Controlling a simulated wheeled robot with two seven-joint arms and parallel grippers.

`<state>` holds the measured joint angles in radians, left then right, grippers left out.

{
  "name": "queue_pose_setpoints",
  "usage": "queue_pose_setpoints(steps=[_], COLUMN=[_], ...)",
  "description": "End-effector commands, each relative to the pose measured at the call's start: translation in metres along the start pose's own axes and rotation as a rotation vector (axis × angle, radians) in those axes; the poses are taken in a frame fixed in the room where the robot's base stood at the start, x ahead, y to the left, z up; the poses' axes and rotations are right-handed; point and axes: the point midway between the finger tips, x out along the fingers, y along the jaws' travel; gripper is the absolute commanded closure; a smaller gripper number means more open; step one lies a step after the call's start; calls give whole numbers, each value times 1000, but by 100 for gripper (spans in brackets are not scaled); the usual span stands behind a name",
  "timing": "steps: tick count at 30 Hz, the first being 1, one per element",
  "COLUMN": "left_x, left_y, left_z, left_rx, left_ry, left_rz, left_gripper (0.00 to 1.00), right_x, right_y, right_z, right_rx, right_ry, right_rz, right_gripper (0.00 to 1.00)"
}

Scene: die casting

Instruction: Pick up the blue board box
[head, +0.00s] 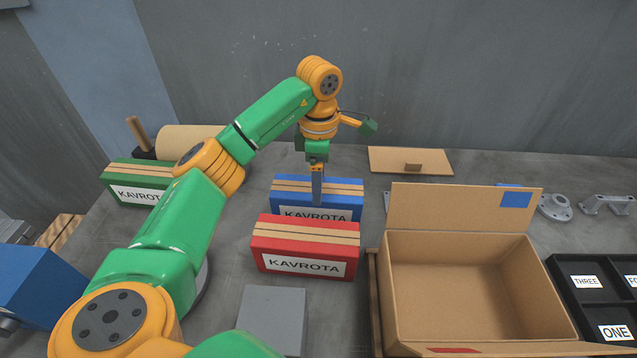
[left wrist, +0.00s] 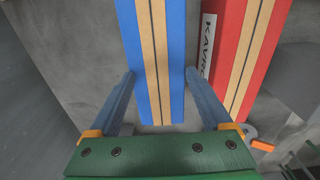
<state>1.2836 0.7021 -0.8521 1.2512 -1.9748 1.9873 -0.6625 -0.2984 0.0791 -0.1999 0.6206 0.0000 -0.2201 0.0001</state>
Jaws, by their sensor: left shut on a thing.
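The blue board box (head: 345,203) with tan stripes and a KAVROTA label stands on the grey table, behind the red box. My left gripper (head: 317,198) comes down on it from above, shut on it. In the left wrist view the two fingers lie on either side of the blue box (left wrist: 178,60), across its narrow width. The label's lower part is hidden by the red box in the head view. My right gripper is not in view.
A red KAVROTA box (head: 305,258) stands close in front. A green KAVROTA box (head: 125,173) is at the left. An open cardboard box (head: 455,300) stands at the right, beside a black labelled tray (head: 575,305). A flat cardboard piece (head: 400,157) lies behind.

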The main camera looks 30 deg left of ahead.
Motion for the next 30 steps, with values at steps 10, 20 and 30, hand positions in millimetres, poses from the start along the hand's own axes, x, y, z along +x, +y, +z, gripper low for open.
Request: queue_pose_setpoints(steps=[10,20,30], left_x=[-35,-37,-38], left_y=[-3,-3,-3], left_z=[-2,-2,-2], left_rx=[4,5,5], left_ry=[1,-2,-3], left_rz=[-1,2,3], left_gripper=[100,73,20], right_x=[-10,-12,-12], right_y=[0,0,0], right_z=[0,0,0], right_rx=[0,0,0], right_ry=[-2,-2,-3], right_rz=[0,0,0], right_gripper=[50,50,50])
